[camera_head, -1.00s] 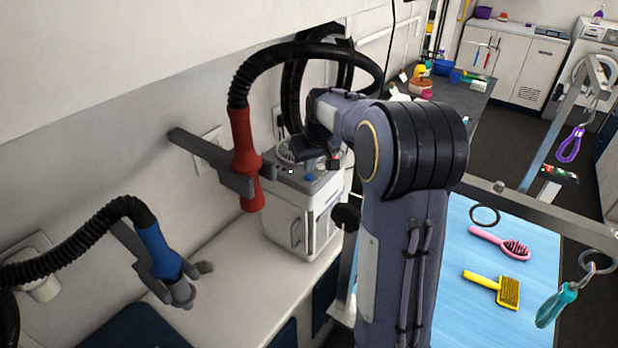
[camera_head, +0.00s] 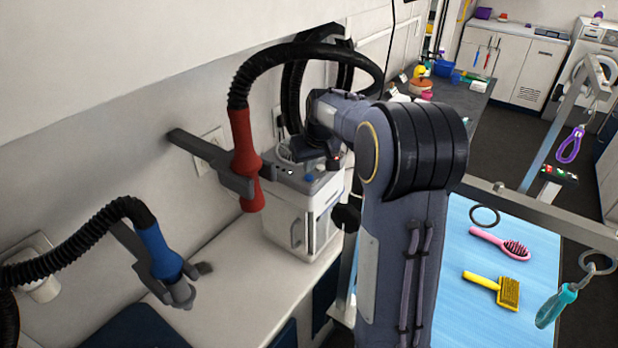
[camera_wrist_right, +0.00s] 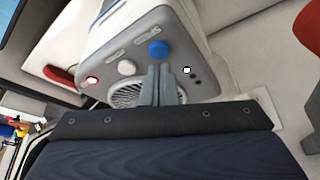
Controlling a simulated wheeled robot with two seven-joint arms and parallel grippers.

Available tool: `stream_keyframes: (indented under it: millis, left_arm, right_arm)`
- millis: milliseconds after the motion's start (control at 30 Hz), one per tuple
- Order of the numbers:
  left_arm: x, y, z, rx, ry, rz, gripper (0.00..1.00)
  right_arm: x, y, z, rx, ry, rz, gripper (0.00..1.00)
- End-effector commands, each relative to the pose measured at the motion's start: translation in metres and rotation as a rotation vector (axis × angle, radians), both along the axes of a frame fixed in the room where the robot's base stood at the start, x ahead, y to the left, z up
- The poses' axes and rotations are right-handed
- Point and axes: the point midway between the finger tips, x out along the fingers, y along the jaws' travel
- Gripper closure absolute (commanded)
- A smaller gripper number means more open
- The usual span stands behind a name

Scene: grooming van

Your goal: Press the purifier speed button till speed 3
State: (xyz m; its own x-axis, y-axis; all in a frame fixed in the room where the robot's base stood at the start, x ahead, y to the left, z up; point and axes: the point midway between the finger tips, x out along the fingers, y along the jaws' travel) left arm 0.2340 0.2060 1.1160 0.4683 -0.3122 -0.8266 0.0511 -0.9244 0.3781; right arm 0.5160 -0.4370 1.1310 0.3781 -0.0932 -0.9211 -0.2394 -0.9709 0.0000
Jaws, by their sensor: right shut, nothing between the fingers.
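The purifier (camera_head: 288,222) is a white box with a grey top, standing on the white bench against the wall. A blue round button (camera_wrist_right: 158,48) is on its top panel; it also shows in the head view (camera_head: 308,177). In the right wrist view one small light (camera_wrist_right: 187,70) beside the button is lit white, with two dark dots next to it. My right gripper (camera_wrist_right: 160,69) is shut and empty, its fingertips right at the near edge of the blue button; I cannot tell whether they touch it. My left gripper is not in view.
A white knob (camera_wrist_right: 126,67), a red light (camera_wrist_right: 92,81) and a round grille share the panel. A red dryer nozzle (camera_head: 243,160) with a black hose hangs close left of the purifier; a blue nozzle (camera_head: 160,254) hangs further left. The blue table with brushes is at right.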

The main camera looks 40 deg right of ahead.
Motion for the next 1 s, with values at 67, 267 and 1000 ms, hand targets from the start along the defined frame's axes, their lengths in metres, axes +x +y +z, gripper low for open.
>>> stream_keyframes:
  millis: [67, 267, 1000]
  left_arm:
    - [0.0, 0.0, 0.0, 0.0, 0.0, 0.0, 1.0]
    - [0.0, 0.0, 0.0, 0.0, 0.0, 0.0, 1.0]
    - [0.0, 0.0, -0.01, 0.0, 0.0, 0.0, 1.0]
  right_arm:
    - [0.0, 0.0, 0.0, 0.0, 0.0, 0.0, 1.0]
    - [0.0, 0.0, 0.0, 0.0, 0.0, 0.0, 1.0]
    - [0.0, 0.0, -0.013, 0.001, 0.001, -0.001, 1.0]
